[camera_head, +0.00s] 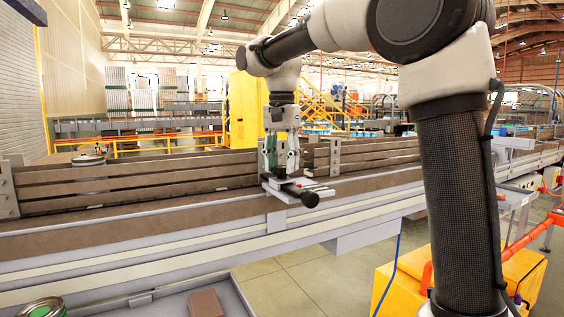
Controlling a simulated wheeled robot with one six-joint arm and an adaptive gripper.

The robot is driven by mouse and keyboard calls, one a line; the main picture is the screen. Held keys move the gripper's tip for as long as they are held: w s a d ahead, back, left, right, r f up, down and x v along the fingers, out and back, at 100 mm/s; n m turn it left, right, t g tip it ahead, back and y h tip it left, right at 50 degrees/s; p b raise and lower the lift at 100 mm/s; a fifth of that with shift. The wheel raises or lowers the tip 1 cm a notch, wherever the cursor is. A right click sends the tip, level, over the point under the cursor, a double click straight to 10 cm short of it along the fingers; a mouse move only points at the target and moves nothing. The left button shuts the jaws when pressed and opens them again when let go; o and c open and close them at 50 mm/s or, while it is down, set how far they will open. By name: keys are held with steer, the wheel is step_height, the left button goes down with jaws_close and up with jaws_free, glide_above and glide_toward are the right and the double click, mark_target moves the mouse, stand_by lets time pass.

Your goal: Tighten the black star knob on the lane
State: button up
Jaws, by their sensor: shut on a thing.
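My gripper (281,176) points straight down over a metal bracket (285,189) on the near rail of the lane (130,222). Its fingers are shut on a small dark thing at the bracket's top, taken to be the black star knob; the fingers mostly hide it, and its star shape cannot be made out. A round black knob (310,199) sticks out from the bracket's front right, apart from the fingertips. A small red mark shows on the bracket beside the fingers.
Brown side boards (130,190) run along the lane behind the gripper. An open can (88,160) stands at the lane's left. In front, a grey tray (238,296) holds a brown block (206,303); another can (42,307) is at the lower left. A yellow cart (405,275) stands at right.

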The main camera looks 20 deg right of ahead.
mark_target(283, 167)
steer(key=shift+r, duration=0.15)
steer(key=o, duration=1)
steer(key=shift+o, duration=0.2)
step_height(283, 167, up, 12)
steer(key=shift+s, duration=0.1)
